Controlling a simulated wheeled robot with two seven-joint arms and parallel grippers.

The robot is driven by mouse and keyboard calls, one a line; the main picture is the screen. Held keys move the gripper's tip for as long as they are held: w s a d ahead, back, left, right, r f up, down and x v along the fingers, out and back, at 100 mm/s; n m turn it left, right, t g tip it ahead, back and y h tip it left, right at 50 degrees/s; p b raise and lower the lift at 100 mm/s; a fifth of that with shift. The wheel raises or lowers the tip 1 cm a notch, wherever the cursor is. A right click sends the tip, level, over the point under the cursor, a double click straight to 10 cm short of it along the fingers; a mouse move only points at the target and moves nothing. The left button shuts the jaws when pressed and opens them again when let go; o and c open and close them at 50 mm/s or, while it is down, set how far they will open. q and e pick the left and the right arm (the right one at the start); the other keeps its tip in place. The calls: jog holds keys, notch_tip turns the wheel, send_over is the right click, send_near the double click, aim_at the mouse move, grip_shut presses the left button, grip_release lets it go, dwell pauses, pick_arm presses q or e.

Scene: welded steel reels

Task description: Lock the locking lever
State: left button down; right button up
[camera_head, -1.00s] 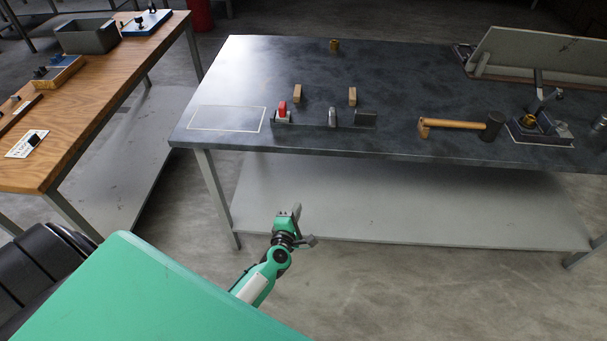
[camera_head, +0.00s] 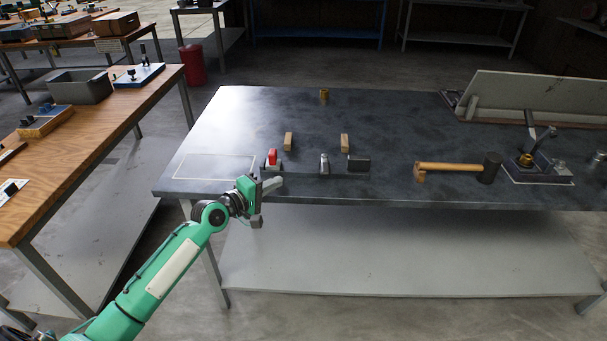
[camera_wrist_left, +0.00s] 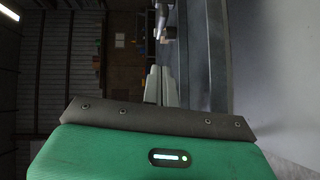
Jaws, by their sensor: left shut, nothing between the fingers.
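My left gripper (camera_head: 273,184) is at the front left edge of the dark workbench (camera_head: 300,110), just in front of a low rail fixture. Its pale fingers are together and empty in the left wrist view (camera_wrist_left: 160,75). The fixture carries a small red-topped part (camera_head: 272,157) at its left end, a grey upright part (camera_head: 324,164) and a dark block (camera_head: 358,164). At the right, a grey lever (camera_head: 543,133) stands tilted above a blue fixture (camera_head: 541,167) with a brass part. I cannot tell which part is the locking lever. My right gripper is not in view.
Two wooden blocks (camera_head: 288,141) stand behind the rail. A wooden-handled mallet (camera_head: 450,167) lies right of it, and a tilted grey panel (camera_head: 540,97) stands at back right. A wooden table (camera_head: 75,145) is at left. The bench's middle back is mostly clear.

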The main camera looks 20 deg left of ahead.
pick_arm(q)
jog(key=r, duration=0.1)
send_near(325, 165)
jog(key=shift+m, duration=0.3)
jog(key=w+a, duration=0.1)
jog(key=w, duration=0.1)
jog(key=w+a, duration=0.1)
jog(key=w, duration=0.1)
jog(key=shift+a+f+p, duration=0.2)
jog(key=shift+a+p, duration=0.15)
jog(key=shift+w+d+f+g+p, duration=0.15)
jog(key=shift+w+d+p, duration=0.1)
jog(key=shift+d, duration=0.3)
jog(key=shift+w+d+f+g+p, duration=0.15)
jog(key=shift+w+d+p, duration=0.1)
jog(key=shift+d, duration=0.35)
jog(key=shift+w+d, duration=0.15)
jog(key=shift+d, duration=0.5)
jog(key=shift+d+f, duration=0.15)
jog(key=shift+f, duration=0.05)
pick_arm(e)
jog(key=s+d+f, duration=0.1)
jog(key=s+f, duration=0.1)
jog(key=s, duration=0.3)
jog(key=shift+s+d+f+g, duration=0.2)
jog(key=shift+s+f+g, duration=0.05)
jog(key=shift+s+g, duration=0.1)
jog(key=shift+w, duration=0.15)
